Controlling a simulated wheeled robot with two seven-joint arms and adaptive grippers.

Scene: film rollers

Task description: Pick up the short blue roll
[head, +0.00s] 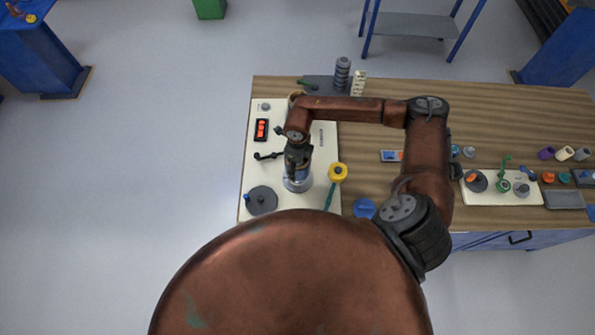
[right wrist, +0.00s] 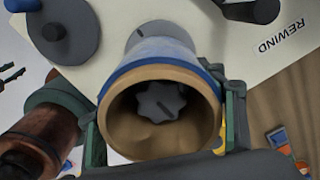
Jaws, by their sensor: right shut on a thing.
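In the right wrist view, a short roll with a blue outer band (right wrist: 150,50) and a tan core fills the middle. My right gripper (right wrist: 163,112) is shut on it, one finger on each side. A grey scalloped knob (right wrist: 160,101) shows through the open core. I cannot tell whether the roll still sits around it or is clear above it. In the head view, my right gripper (head: 298,162) points down over the white board, with a pale blue-grey round part (head: 298,184) right below it. My left gripper is not in view.
A yellow roll (head: 338,172) and a blue disc (head: 364,208) are to the right. Grey and cream stacks stand behind. Another board (head: 480,196) lies at the far right.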

